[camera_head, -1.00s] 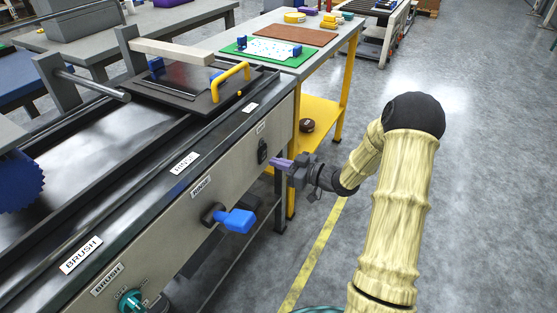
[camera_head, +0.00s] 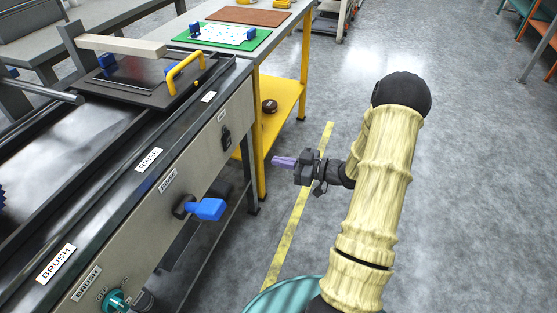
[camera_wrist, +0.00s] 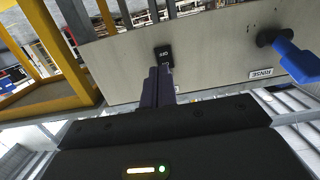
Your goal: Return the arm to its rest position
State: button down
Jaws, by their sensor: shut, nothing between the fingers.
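My gripper (camera_head: 284,162) is shut and empty, its purple fingers pointing left toward the machine's front panel. It hangs in the free space over the grey floor, apart from the panel. In the wrist view the shut fingers (camera_wrist: 158,86) point at the panel, with a black switch (camera_wrist: 164,55) just beyond their tips. My arm is folded, its elbow up and its forearm hidden behind the upper part.
The machine's panel (camera_head: 200,165) carries a black switch (camera_head: 226,138), a blue handle (camera_head: 206,209) and a teal knob (camera_head: 116,300). A yellow-legged table (camera_head: 285,100) stands behind. Open floor (camera_head: 470,180) lies to the right.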

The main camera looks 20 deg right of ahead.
jog(key=shift+w+a, duration=0.1)
jog(key=shift+w, duration=0.15)
jog(key=s+a+r+m+g+h, duration=0.4)
jog(key=s+a+m+g+h, duration=0.15)
jog(key=s, duration=0.35)
jog(key=s+a+r+m+g+h, duration=0.35)
jog(key=s+a+h, duration=0.3)
jog(key=s, duration=0.25)
jog(key=w+p+v, duration=0.3)
jog(key=p+v, duration=1.2)
jog(key=p, duration=0.1)
jog(key=w+d+r+p+v, duration=0.1)
jog(key=w+p+v, duration=0.3)
jog(key=p+v, duration=1.1)
jog(key=shift+d+r+p, duration=0.2)
jog(key=shift+r+p, duration=0.3)
jog(key=shift+r, duration=0.05)
